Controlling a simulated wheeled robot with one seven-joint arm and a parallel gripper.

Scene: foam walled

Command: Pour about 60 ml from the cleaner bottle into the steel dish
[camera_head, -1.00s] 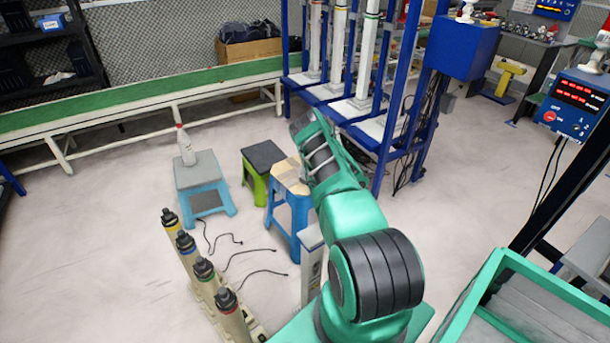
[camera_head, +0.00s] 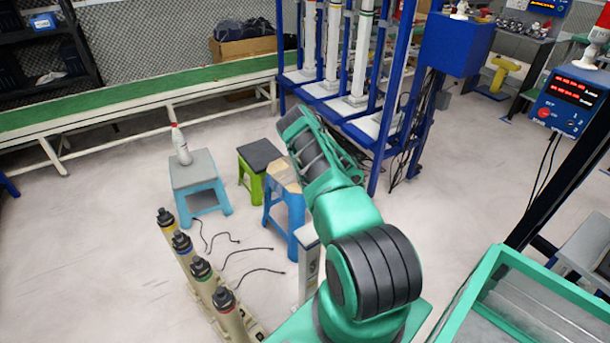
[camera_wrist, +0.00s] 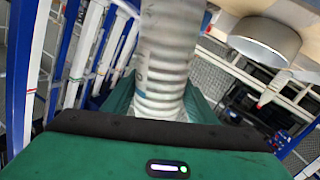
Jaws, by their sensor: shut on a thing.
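My gripper (camera_wrist: 163,98) is shut on a whitish ribbed bottle (camera_wrist: 165,62), seen between its green fingers in the wrist view. This appears to be the cleaner bottle; no label is readable, and its ends are out of view. In the head view my gripper (camera_head: 296,122) is above and just behind the blue stool with a wooden top (camera_head: 285,176), and the held bottle is hidden. A round grey metal object (camera_wrist: 265,40), apparently the steel dish, is on a pale surface at the upper right of the wrist view, beside and apart from the bottle. The head view does not show it clearly.
A white bottle with a red cap (camera_head: 181,148) stands on a grey-topped blue stool (camera_head: 196,172). A black-topped green stool (camera_head: 259,155) is left of the wooden-topped one. A blue rack (camera_head: 372,150) stands behind. Left floor is clear.

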